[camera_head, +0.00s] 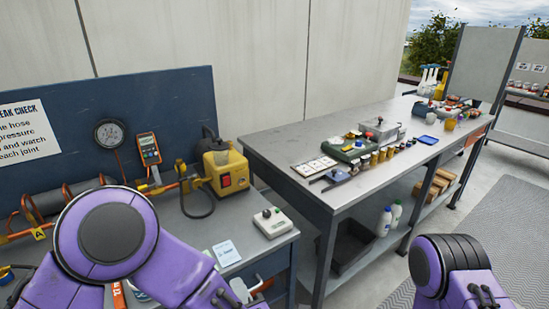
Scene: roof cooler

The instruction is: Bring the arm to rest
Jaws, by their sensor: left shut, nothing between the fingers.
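My left arm (165,262) is purple with a dark round joint cap and comes in from the lower left, bent over the near bench. My left gripper (246,290) shows only in part at the bottom edge, low by the bench front. It is shut and empty. My right arm (450,268) shows as a purple and black link at the lower right. Its gripper is out of the picture.
A longer grey table (290,135) holds several small items. Open floor lies at the right.

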